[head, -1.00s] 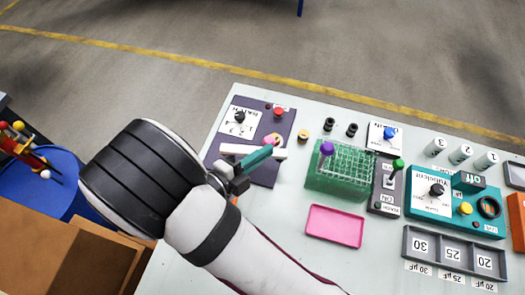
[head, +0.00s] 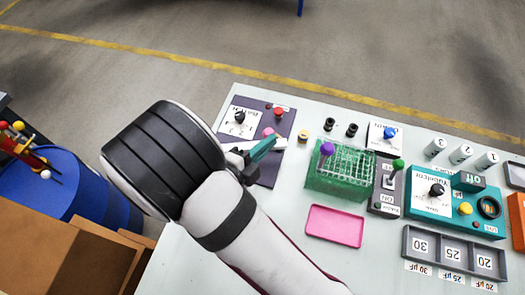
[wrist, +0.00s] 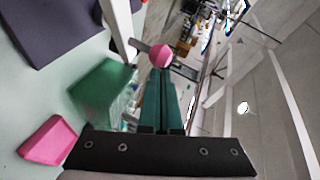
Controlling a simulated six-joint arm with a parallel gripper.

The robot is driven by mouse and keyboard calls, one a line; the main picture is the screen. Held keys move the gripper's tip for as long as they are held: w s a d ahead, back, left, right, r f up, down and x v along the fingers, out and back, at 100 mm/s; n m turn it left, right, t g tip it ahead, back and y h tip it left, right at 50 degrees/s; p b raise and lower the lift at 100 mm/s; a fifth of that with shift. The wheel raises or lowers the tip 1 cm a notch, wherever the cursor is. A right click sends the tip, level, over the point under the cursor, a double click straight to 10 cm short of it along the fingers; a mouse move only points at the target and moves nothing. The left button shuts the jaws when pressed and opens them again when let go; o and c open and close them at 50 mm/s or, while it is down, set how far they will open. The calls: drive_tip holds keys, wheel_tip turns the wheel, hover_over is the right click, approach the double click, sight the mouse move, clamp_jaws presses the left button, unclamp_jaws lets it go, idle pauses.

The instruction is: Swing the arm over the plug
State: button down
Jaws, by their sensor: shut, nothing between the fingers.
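A dark purple base panel (head: 276,172) at the left of the table carries a white bar (head: 274,144), with a pink ball (head: 268,132) at its far side. My gripper (head: 271,141), with teal fingers, is shut and empty. Its fingers cross over the bar and hide part of it. In the wrist view the pink ball (wrist: 160,55) shows right at the fingertips, and the white bar (wrist: 118,28) is up and left of them; I cannot tell if they touch. I cannot tell which part is the plug.
A red button (head: 279,112) and a black knob (head: 239,117) sit at the panel's back. To the right stand a green tube rack (head: 340,186), a pink tray (head: 335,226) and a teal box (head: 430,200). Two black caps stand behind the rack. The table's front left is clear.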

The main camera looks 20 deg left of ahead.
sight(269, 134)
drive_tip(key=shift+w+a+n+t+y, duration=0.15)
drive_tip(key=shift+w+n+y, duration=0.25)
drive_tip(key=shift+w, duration=0.35)
drive_tip(key=shift+w+a+n+t+y, duration=0.15)
drive_tip(key=shift+w+n+y, duration=0.15)
drive_tip(key=shift+w+y, duration=0.35)
drive_tip(key=shift+w, duration=0.15)
drive_tip(key=shift+d, duration=0.1)
